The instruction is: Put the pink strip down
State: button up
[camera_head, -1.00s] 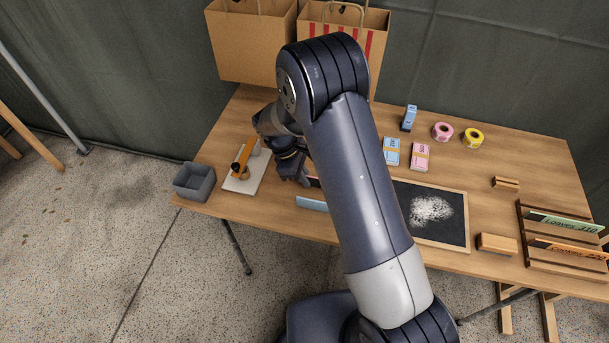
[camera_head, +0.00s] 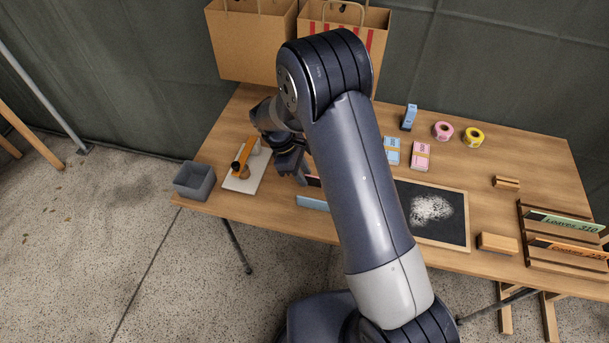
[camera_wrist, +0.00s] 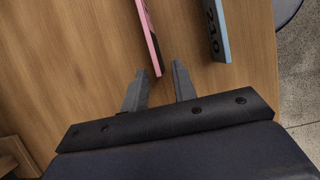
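The pink strip (camera_wrist: 149,38) lies on the wooden table in the wrist view, with its near end just ahead of the gap between my fingertips. In the head view only a dark, pinkish sliver of it (camera_head: 314,181) shows beside my arm. A blue strip (camera_wrist: 216,30) with a number on it stands to its right, nearly parallel and apart from it; it also shows in the head view (camera_head: 311,203). My gripper (camera_wrist: 160,78) is open, its two fingers apart with nothing clasped between them. My arm hides part of the table around the strips.
Left of my gripper are a white board (camera_head: 236,184) with an orange-handled tool (camera_head: 240,158) and a grey bin (camera_head: 193,180). Paper bags (camera_head: 250,45) are at the back.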

jog(key=v, duration=1)
jog(key=shift+r+b, duration=0.35)
jog(key=shift+b, duration=0.05)
